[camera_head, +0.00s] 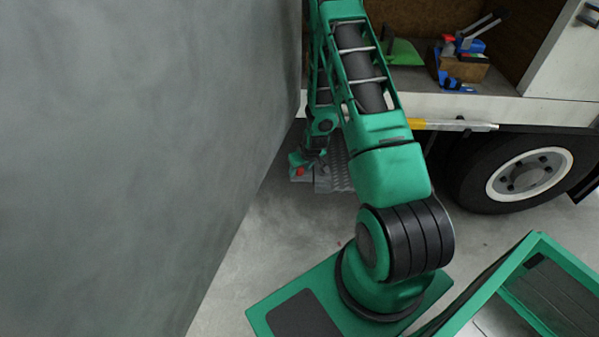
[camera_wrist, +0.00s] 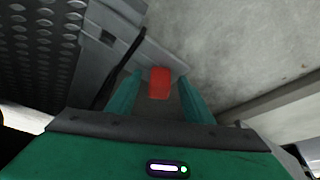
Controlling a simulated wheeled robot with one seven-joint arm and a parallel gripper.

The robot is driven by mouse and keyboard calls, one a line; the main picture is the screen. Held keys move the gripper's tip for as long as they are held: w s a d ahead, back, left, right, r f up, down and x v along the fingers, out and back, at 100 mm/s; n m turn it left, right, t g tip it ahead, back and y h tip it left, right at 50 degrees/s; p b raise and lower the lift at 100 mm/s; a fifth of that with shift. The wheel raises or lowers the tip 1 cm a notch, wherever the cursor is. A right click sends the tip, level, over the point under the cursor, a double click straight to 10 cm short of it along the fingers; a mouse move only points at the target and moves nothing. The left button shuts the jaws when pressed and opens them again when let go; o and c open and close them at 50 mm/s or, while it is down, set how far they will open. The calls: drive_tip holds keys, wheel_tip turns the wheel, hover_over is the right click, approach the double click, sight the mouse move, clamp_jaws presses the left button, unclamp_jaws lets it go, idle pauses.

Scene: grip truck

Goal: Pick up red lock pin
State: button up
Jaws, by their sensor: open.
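The red lock pin (camera_wrist: 159,83) shows in the wrist view as a small red block on a grey metal part, between and just beyond my fingertips. In the head view the red pin (camera_head: 300,171) is a small red spot at the far end of my arm, partly covered by it. My gripper (camera_wrist: 157,92) is open, with one green finger on each side of the pin. The fingers appear apart from it; I cannot tell the exact depth gap. In the head view my gripper (camera_head: 303,162) is small and low beside the grey metal part.
A grey treaded plate (camera_wrist: 40,50) lies left of the pin. A truck with an open compartment (camera_head: 485,105) holding tools stands right, above its wheel (camera_head: 530,174). A large grey wall (camera_head: 130,150) fills the left. Concrete floor (camera_wrist: 245,45) is clear beyond the pin.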

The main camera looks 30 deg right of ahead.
clamp_jaws()
idle(0.3)
